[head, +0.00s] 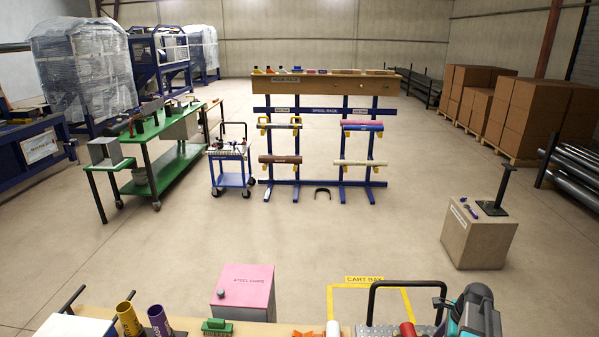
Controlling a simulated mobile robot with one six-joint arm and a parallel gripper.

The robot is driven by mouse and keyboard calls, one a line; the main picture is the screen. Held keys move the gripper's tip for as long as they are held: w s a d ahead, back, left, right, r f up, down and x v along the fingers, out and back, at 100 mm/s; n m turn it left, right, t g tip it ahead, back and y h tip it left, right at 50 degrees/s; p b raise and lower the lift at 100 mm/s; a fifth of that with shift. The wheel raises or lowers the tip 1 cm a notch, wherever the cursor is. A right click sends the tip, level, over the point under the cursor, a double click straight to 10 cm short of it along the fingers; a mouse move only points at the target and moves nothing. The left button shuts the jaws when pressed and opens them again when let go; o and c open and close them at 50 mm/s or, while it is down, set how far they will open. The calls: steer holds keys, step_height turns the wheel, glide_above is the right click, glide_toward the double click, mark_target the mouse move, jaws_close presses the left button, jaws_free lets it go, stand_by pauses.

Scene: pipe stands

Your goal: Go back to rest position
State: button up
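My gripper does not show in the head view, so its state and anything in it are hidden. The blue spool rack (325,110) stands in the middle of the floor, with pipes lying across its arms. A pink pipe (362,125) rests on its upper right arms and a pale pipe (361,163) on its lower right arms. A brown pipe (281,159) lies on the lower left arms. A row of small items sits on its wooden top shelf (320,86).
A blue cart (232,181) and a green workbench (165,130) stand left of the rack. A cardboard-coloured box (478,238) stands at right. Near me are a pink-topped bin (245,285), a yellow floor outline (335,305) and a teal-and-dark machine (478,312). The middle floor is clear.

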steer(key=s+a+f+n+g+h, duration=0.1)
steer(key=a+f+n, duration=0.1)
steer(key=a+n, duration=1.15)
steer(key=s+a+f+n+g+h, duration=0.1)
steer(key=a+f+n, duration=0.2)
steer(key=a+n, duration=1.05)
steer(key=s+a+f+m+g+b, duration=0.1)
steer(key=s+f+b, duration=0.4)
steer(key=s+f, duration=0.8)
steer(key=s+a+f+m+g+b, duration=0.2)
steer(key=s+f+g+b, duration=0.2)
steer(key=s+f, duration=0.9)
steer(key=shift+b+x, duration=0.5)
steer(key=shift+x, duration=0.4)
steer(key=shift+w+a, duration=0.15)
steer(key=shift+a, duration=0.05)
steer(key=c, duration=0.4)
